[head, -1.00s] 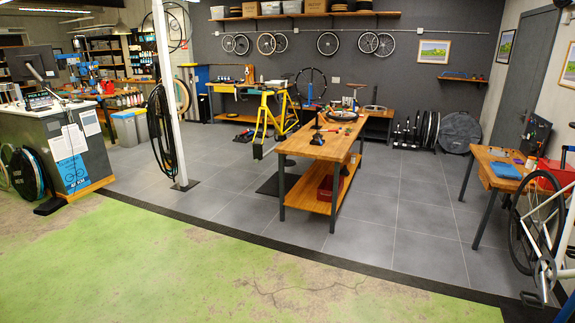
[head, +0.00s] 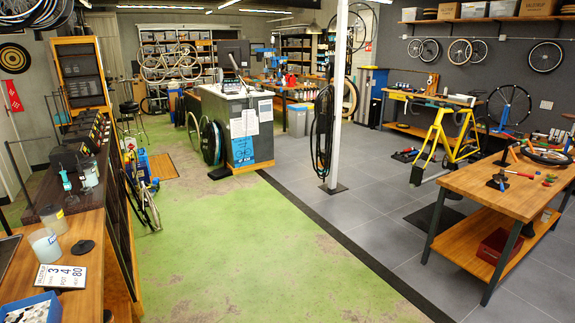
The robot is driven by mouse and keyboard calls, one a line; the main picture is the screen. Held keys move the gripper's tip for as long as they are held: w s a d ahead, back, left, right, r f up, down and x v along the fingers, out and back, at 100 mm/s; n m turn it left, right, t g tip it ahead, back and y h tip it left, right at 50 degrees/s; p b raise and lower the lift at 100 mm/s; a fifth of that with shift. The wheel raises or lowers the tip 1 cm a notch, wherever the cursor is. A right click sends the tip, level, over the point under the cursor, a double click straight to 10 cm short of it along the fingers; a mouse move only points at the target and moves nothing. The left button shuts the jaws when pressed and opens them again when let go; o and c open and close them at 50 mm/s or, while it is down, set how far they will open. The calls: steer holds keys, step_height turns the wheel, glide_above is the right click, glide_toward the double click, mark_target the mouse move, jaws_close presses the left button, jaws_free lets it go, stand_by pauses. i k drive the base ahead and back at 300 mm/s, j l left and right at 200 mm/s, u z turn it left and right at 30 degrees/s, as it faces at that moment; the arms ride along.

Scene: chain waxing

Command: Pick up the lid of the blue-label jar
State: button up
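Two pale jars stand on the wooden counter (head: 88,270) at the left of the head view. The nearer jar (head: 42,249) is whitish, with what looks like a small blue mark on its side. The farther jar (head: 53,222) shows a yellowish patch. Both are too small to read for certain, and I cannot tell whether either has a lid on. A dark flat round piece (head: 84,247) lies to the right of the nearer jar; it may be a lid. My gripper is not in view.
A white number card (head: 61,276) and an open box (head: 30,308) are nearer on the counter. Bottles and dark boxes stand farther back along it. The green floor (head: 215,245) right of the counter is clear. A workbench (head: 500,190) stands at the right.

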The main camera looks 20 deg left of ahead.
mark_target(81, 247)
steer(key=i+j+u, duration=0.25)
steer(key=u, duration=0.15)
steer(key=i+j+u, duration=0.1)
steer(key=i+u, duration=0.75)
steer(key=i+l+u, duration=0.15)
steer(key=i+u, duration=0.15)
steer(key=u, duration=0.15)
steer(key=i+u, duration=0.45)
steer(key=i+l+u, duration=0.15)
steer(key=u, duration=0.35)
steer(key=i+l+u, duration=0.3)
steer(key=u, duration=0.15)
steer(key=i+l+u, duration=0.25)
steer(key=u, duration=0.2)
steer(key=i+l+u, duration=0.15)
steer(key=l+u, duration=0.35)
steer(key=i+l+u, duration=0.1)
steer(key=l+u, duration=0.35)
steer(key=i+l+u, duration=0.1)
steer(key=l+u, duration=0.15)
steer(key=u, duration=0.15)
steer(key=i+l+u, duration=0.1)
steer(key=l+u, duration=0.45)
steer(key=u, duration=0.3)
steer(key=l+u, duration=0.4)
